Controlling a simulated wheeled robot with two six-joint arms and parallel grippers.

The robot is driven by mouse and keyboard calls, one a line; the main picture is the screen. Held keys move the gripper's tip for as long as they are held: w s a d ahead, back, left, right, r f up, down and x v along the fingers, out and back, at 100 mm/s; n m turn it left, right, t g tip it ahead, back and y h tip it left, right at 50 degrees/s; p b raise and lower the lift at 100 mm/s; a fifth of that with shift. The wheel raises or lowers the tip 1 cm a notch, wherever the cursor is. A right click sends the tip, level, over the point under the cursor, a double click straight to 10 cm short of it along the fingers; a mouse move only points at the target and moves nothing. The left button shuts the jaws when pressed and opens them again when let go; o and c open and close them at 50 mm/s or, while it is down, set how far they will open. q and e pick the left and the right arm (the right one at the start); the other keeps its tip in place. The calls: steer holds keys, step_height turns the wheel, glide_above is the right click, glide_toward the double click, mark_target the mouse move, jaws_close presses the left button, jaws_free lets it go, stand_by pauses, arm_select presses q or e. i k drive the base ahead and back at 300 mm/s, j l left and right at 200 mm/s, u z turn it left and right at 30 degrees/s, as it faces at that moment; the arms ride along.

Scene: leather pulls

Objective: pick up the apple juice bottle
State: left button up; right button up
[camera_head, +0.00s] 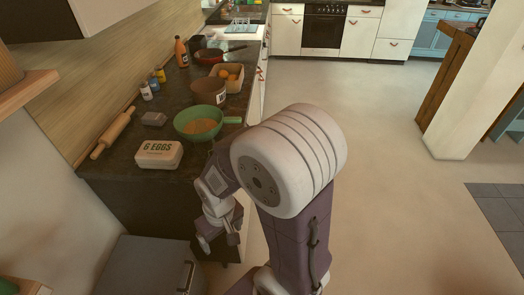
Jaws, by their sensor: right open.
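An orange bottle (181,53) with a dark cap stands upright at the far left of the dark counter, near the wall. It is the only juice-like bottle I see, but its label is too small to read. My right gripper (218,242) is open and hangs low beside the counter's front edge, near the picture's middle. It is well apart from the bottle and holds nothing that I can see. My left gripper is not in view.
Open floor (390,190) lies to the right.

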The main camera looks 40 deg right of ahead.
mark_target(204, 139)
steer(key=z, duration=1)
steer(key=i, duration=0.05)
